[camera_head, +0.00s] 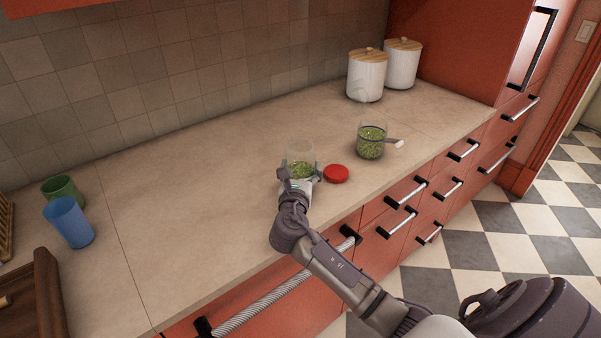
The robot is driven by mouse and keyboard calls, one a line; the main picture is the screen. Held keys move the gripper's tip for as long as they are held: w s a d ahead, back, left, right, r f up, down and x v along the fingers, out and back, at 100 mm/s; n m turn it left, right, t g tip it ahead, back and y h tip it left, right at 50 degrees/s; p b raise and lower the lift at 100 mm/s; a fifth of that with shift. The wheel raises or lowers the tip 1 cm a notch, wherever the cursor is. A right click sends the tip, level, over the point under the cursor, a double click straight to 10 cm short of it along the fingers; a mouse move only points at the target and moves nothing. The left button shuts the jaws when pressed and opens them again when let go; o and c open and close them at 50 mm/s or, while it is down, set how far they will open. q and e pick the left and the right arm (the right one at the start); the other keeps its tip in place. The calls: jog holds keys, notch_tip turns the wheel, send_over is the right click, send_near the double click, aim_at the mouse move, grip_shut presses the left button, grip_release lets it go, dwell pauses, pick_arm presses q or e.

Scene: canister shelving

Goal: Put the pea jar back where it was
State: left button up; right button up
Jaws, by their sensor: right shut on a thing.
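The pea jar (301,156) is a clear glass jar, partly filled with green peas, near the front of the counter. My right gripper (300,177) is shut around its lower part and hides some of it. The jar looks upright, and I cannot tell if its base touches the counter. A red round lid (336,174) lies on the counter just to the right of the jar. A second clear container (371,142) of green contents stands further right, with a light-tipped handle at its side. My left gripper is not in view.
Two white canisters with wooden lids, a front one (366,80) and a rear one (402,66), stand at the back right. A blue cup (69,222), a green cup (62,190) and a brown wooden tray (46,290) are at the left. The middle of the counter (190,200) is clear.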

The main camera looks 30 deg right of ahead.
jog(key=shift+f, duration=0.65)
jog(key=o, duration=1.3)
jog(key=shift+f, duration=0.15)
jog(key=o, duration=0.4)
jog(key=shift+s+a, duration=0.25)
jog(key=shift+s, duration=0.05)
jog(key=b+v, duration=0.1)
jog(key=v, duration=1)
jog(key=shift+s+a, duration=0.1)
jog(key=shift+s, duration=0.05)
